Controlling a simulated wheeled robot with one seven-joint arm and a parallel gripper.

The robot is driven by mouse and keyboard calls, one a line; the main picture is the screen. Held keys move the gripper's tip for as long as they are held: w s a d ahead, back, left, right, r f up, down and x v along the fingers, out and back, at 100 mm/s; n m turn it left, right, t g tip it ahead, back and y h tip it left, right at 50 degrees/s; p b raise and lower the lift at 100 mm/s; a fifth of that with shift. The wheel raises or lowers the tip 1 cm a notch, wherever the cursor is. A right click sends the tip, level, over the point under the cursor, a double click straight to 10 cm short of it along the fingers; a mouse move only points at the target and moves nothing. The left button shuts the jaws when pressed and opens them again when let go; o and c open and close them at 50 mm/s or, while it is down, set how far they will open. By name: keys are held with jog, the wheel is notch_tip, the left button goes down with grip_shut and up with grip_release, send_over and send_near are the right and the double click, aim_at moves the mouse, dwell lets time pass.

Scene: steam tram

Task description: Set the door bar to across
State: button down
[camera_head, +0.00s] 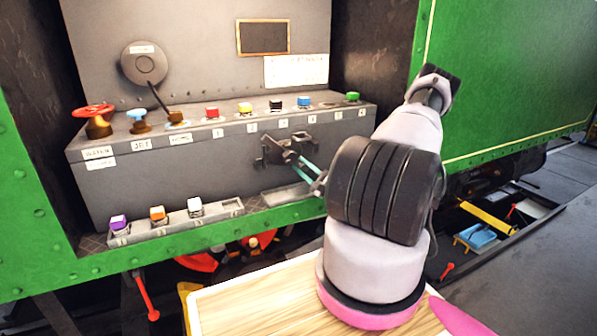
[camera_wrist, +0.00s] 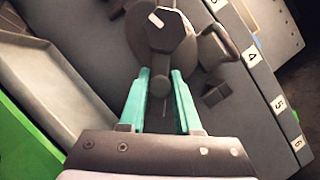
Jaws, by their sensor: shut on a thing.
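The door bar (camera_head: 288,154) is a dark grey handle on the front face of the grey cabinet, right of the middle in the head view. My gripper (camera_head: 301,164) has teal fingers and is shut on the bar. In the wrist view, my gripper (camera_wrist: 160,78) has one finger on each side of the bar's lower end. A dark bracket (camera_wrist: 214,46) stands right of the pivot, apart from the bar. The bar's exact angle is hard to tell in the head view.
A shelf above holds several coloured blocks, a red valve wheel (camera_head: 93,111), a blue valve (camera_head: 137,118) and a lever (camera_head: 160,98). A lower ledge (camera_head: 232,207) holds purple, orange and white blocks. A wooden board (camera_head: 255,300) lies in front.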

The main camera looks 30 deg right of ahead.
aim_at(297, 151)
jog(key=n, duration=0.2)
jog(key=d+r+n+g, duration=0.1)
jog(key=n, duration=0.1)
jog(key=r+n+g+y, duration=0.1)
jog(key=n, duration=0.1)
jog(key=shift+d+r, duration=0.2)
jog(key=shift+r, duration=0.05)
jog(key=shift+d+r+n+g, duration=0.1)
jog(key=shift+r+n+g, duration=0.3)
jog(key=shift+n, duration=0.45)
jog(key=shift+r+n+g, duration=0.3)
jog(key=shift+r+n, duration=0.05)
jog(key=shift+n, duration=0.5)
jog(key=c, duration=0.6)
grip_release()
jog(key=v, duration=1)
jog(key=shift+s+r, duration=0.15)
jog(key=shift+s, duration=0.2)
